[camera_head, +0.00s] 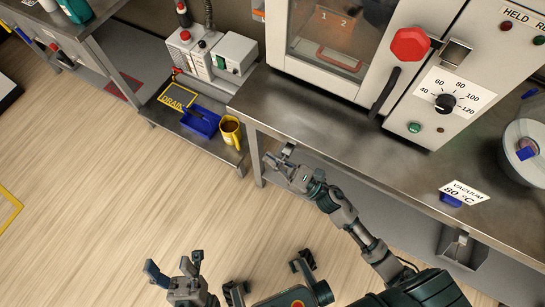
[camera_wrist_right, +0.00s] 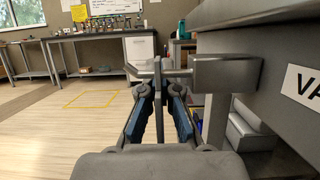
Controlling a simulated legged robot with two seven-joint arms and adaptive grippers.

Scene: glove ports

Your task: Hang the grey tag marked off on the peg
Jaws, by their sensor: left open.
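I cannot make out a grey tag marked off or its lettering in either view. My right gripper (camera_head: 279,159) is just in front of the steel bench's front edge, below the oven. In the right wrist view its two dark blue finger pads (camera_wrist_right: 160,92) flank a thin upright grey strip, seen edge-on; I cannot tell what it is or whether they grip it. A grey block (camera_wrist_right: 226,75) is beside the fingertips, near the bench edge. My left gripper (camera_head: 177,270) is open and empty, low over the wooden floor.
The steel bench (camera_head: 300,120) carries an oven with a red knob (camera_head: 410,44) and a dial (camera_head: 446,102). A lower shelf holds a blue tray (camera_head: 201,122) and a yellow mug (camera_head: 230,131). A vacuum label (camera_head: 465,192) is at right.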

